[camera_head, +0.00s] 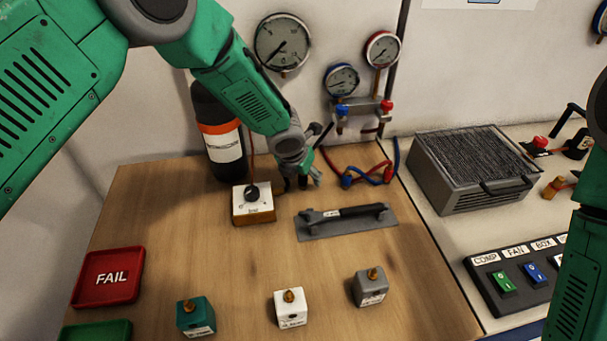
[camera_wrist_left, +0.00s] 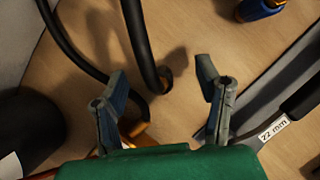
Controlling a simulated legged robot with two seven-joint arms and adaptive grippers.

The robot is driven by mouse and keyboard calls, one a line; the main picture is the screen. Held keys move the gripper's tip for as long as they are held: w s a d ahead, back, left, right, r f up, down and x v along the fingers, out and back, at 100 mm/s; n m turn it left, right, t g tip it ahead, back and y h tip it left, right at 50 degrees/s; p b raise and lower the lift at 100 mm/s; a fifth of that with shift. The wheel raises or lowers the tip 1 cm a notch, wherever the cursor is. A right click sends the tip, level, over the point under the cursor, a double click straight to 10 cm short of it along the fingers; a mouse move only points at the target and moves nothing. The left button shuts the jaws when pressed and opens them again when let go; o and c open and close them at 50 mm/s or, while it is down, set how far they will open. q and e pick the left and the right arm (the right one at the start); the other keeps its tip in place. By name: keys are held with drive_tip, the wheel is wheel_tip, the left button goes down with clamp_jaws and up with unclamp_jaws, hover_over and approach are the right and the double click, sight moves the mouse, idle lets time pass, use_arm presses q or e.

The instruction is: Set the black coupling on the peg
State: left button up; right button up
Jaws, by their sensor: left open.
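A thick black hose (camera_wrist_left: 144,45) comes down from the top and ends in a dark ring-like end (camera_wrist_left: 165,80) seen between the fingertips. This may be the black coupling, but I cannot tell for sure. A second black hose (camera_wrist_left: 75,58) curves down behind the left finger. I cannot make out a peg. My right gripper is out of view.
The white box (camera_head: 253,205) with a black knob is left of the gripper; the grey plate (camera_head: 320,232) bears a black-handled tool marked 22 mm. A black cylinder (camera_head: 221,140) stands behind left. Three small blocks and a red FAIL tray (camera_head: 128,262) are nearer. Mid-table is clear.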

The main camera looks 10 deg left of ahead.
use_arm(q)
drive_tip(key=v, duration=1.1)
drive_tip(key=shift+r, duration=0.4)
drive_tip(key=shift+s, duration=0.15)
